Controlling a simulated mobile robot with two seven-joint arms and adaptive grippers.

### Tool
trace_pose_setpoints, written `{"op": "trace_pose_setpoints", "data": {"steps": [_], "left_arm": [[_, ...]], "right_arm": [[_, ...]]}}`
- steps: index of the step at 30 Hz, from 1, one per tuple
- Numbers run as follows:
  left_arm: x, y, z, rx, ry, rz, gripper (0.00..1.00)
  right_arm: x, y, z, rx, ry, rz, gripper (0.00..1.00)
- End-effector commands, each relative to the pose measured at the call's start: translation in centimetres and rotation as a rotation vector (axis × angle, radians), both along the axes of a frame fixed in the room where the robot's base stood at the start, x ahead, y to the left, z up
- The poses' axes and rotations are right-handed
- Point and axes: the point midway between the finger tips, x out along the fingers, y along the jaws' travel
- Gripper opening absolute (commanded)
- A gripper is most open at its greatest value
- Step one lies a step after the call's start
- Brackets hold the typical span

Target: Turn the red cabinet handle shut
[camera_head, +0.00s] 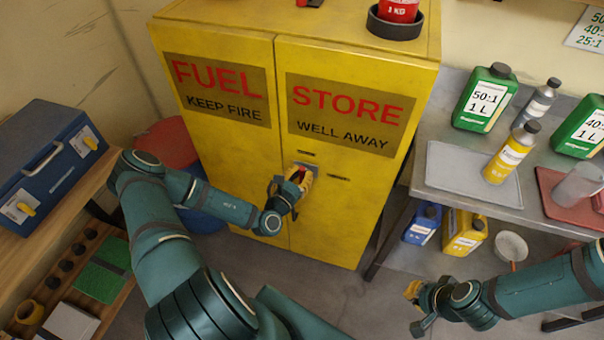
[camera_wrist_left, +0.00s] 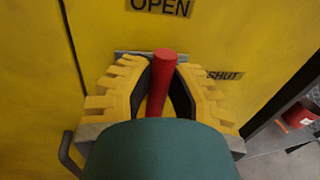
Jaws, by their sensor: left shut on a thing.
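The yellow fuel store cabinet (camera_head: 345,215) stands in the middle of the head view with both doors closed. My left gripper (camera_head: 300,175) is at its right door. In the left wrist view the red handle (camera_wrist_left: 164,68) stands between the yellow fingers of my left gripper (camera_wrist_left: 158,95), which is shut on it. The handle points up towards the OPEN label (camera_wrist_left: 160,6). The SHUT label (camera_wrist_left: 224,75) is to its right. In the head view the fingers mostly hide the handle. My right gripper (camera_head: 414,306) is low at the right, away from the cabinet; its opening is unclear.
A metal bench (camera_head: 400,208) with bottles and trays stands right of the cabinet. A blue can (camera_head: 422,224) and a yellow can (camera_head: 464,233) are below it. A blue toolbox (camera_head: 50,165) sits on a wooden shelf at left. The floor before the cabinet is clear.

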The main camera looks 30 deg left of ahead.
Motion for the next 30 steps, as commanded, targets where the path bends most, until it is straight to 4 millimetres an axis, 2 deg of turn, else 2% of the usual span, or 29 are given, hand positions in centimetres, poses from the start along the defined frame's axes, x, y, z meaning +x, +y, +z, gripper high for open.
{"op": "trace_pose_setpoints", "data": {"steps": [11,21,30], "left_arm": [[-0.1,0.3,0.2,-0.114,-0.028,0.001,0.0],[-0.2,0.9,-0.1,-0.401,-0.097,0.001,0.0],[-0.4,1.4,-0.5,-0.678,-0.164,0.003,0.0]], "right_arm": [[0.3,-0.1,1.0,-0.002,-0.007,-0.005,0.0],[0.6,-0.1,2.6,-0.001,-0.013,-0.01,0.0],[0.5,-0.2,3.1,0.0,-0.013,-0.009,0.0]]}}
